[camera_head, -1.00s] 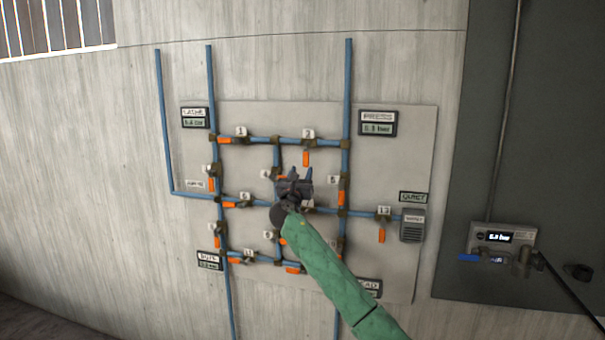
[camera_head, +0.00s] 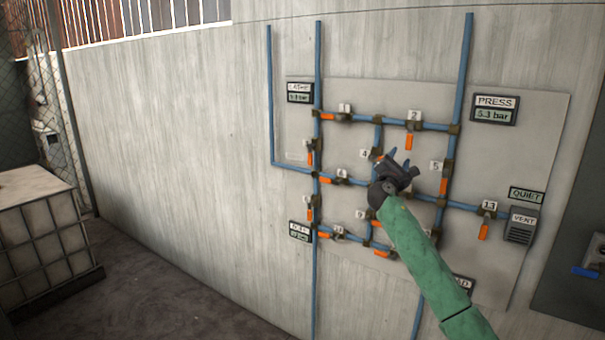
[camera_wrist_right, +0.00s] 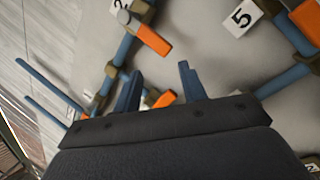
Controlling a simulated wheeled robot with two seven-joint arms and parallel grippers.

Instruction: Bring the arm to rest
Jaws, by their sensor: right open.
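My right arm (camera_head: 430,265), in a green sleeve, reaches up from the lower right in the head view. Its right gripper (camera_head: 397,158) is in front of the middle of the valve panel (camera_head: 540,120), near the tags 4 and 5. In the right wrist view the two fingers (camera_wrist_right: 160,85) stand apart with nothing held between them. An orange valve handle (camera_wrist_right: 165,99) shows beyond the fingers; I cannot tell whether they touch it. The arm and gripper hide part of the panel's middle and lower right. My left gripper is not in view.
Blue pipes (camera_head: 465,70) and several orange-handled valves cover the panel. A PRESS display (camera_head: 494,109) reads 5.3 bar. A vent box (camera_head: 520,229) is at the right. A caged white tank (camera_head: 40,235) stands at the far left. The floor (camera_head: 160,290) between tank and wall is clear.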

